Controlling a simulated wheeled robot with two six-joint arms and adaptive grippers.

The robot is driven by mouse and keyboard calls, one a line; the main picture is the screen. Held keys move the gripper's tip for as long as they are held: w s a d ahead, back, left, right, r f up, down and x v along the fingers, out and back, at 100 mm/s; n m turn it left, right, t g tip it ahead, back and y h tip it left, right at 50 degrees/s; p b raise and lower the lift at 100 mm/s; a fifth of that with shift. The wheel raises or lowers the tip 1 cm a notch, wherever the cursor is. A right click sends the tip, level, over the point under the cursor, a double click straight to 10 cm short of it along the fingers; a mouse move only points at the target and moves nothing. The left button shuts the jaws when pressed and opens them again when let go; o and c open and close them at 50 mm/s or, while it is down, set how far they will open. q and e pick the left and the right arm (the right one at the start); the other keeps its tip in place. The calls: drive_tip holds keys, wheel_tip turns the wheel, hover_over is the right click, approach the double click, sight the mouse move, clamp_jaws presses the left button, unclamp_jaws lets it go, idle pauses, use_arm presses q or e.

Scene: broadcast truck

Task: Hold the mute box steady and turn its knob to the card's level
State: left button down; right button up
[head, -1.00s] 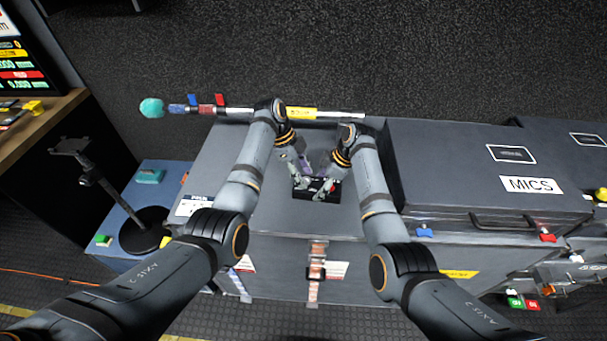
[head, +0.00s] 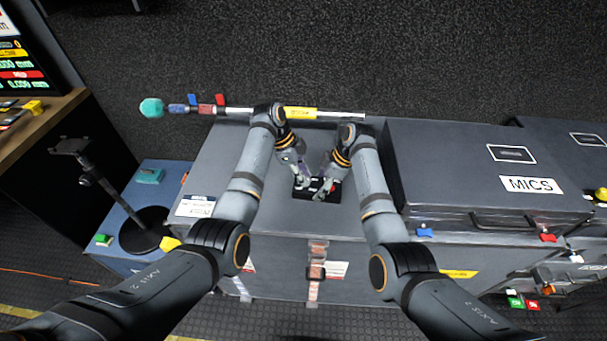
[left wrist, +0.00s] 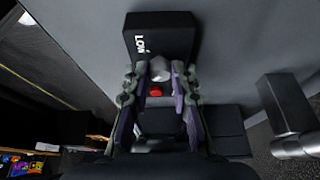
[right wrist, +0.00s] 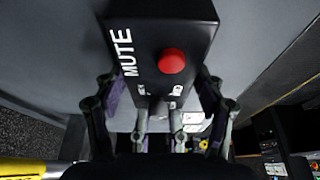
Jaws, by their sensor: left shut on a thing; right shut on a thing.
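The black mute box (head: 318,194) lies on the grey case top between my two grippers. Its red button (right wrist: 172,62) and the word MUTE show in the right wrist view. In the left wrist view, my left gripper (left wrist: 160,72) is shut on the silver knob (left wrist: 160,68), with lettering starting "LO" beside it. My right gripper (right wrist: 160,95) is shut on the mute box, one finger along each side. A white card (head: 195,206) with a dark header lies at the case's left front; its text is too small to read. The knob's pointer cannot be made out.
A closed case marked MICS (head: 485,180) stands to the right. A pole with a teal end (head: 152,108) lies along the back edge. A black stand (head: 145,228) stands on a blue box at left. Bare case top lies left of the mute box.

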use_arm(q)
drive_tip(key=c, duration=1.1)
unclamp_jaws()
drive_tip(key=v, duration=1.2)
use_arm(e)
drive_tip(key=o, duration=1.5)
drive_tip(key=shift+c, duration=0.2)
drive_tip(key=shift+r, duration=0.15)
